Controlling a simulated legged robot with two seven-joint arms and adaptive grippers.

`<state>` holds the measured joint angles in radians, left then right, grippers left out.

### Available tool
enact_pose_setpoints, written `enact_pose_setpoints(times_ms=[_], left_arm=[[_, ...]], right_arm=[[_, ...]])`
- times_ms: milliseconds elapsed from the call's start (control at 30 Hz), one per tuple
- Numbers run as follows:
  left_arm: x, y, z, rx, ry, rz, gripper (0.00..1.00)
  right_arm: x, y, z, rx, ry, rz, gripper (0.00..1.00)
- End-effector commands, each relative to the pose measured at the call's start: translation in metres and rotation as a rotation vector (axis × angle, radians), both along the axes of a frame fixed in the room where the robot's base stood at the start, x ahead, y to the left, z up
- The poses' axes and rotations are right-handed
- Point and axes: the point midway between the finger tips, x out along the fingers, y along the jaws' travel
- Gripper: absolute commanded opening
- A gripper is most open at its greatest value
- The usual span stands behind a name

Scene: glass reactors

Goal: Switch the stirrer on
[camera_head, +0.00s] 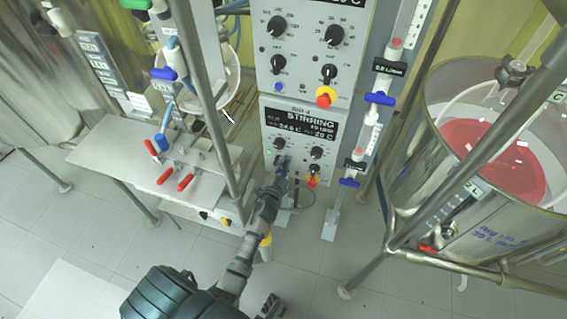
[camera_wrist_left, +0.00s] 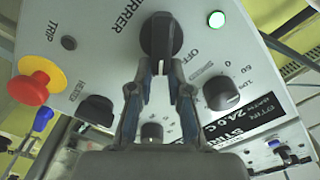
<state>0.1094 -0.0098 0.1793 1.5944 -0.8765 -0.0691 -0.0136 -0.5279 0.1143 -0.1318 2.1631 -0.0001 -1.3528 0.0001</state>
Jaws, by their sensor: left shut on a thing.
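The stirring control box (camera_head: 312,122) stands low on the column in the head view, its display reading "STIRRING". My left gripper (camera_head: 282,171) reaches up to its lower left knob, which the gripper partly hides there. In the left wrist view the black stirrer knob (camera_wrist_left: 160,36) sits by the letters "RRER" and "OFF". My left gripper (camera_wrist_left: 162,72) is shut on the near end of this knob, one finger on each side. The knob's white pointer line lies between the fingertips. A green lamp (camera_wrist_left: 217,20) beside the knob is lit. My right gripper is not in view.
A red and yellow emergency button (camera_wrist_left: 37,80) and a black heater knob (camera_wrist_left: 96,110) sit close to the gripper. A similar box (camera_head: 305,50) is above.

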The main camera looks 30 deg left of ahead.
Motion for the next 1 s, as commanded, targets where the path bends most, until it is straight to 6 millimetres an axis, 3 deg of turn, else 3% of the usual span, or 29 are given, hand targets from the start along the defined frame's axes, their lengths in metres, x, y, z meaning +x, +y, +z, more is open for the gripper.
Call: enact_pose_setpoints(times_ms=[33,400,900,933,1000], left_arm=[[-0.004,0.002,-0.014,0.022,0.031,0.009,0.0],[-0.004,0.003,-0.016,0.16,0.064,0.01,0.0],[-0.004,0.005,-0.016,0.181,0.069,0.013,0.0],[-0.004,0.005,-0.016,0.181,0.069,0.013,0.2],[-0.004,0.005,-0.016,0.18,0.068,0.013,0.38]], right_arm=[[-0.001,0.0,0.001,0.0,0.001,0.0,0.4],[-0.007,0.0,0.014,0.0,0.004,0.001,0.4],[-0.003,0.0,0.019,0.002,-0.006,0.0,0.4],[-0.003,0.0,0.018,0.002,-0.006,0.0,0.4],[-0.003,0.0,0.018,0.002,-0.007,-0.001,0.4]])
